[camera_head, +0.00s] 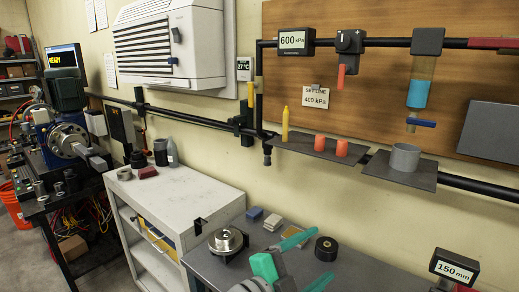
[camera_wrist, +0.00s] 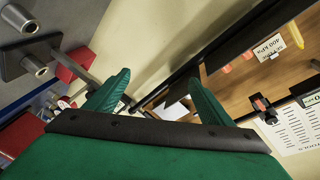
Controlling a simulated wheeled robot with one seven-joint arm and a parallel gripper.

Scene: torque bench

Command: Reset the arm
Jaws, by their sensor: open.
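My gripper (camera_head: 318,256) shows at the bottom of the head view, with green fingers spread apart above the dark grey bench. In the wrist view my gripper (camera_wrist: 158,80) has its two green fingers apart, with nothing between them. The view past the fingers is tilted, showing the wall and the brown board. A black roll (camera_head: 326,248) lies near the fingers in the head view; I cannot tell whether they touch it. A metal flanged part (camera_head: 228,240) sits on the bench to the left of the gripper.
The dark bench (camera_head: 210,268) also holds small blocks (camera_head: 272,222) and a 150 mm display (camera_head: 455,267). A white cabinet (camera_head: 190,190) stands left. A lathe-like machine (camera_head: 65,135) stands far left.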

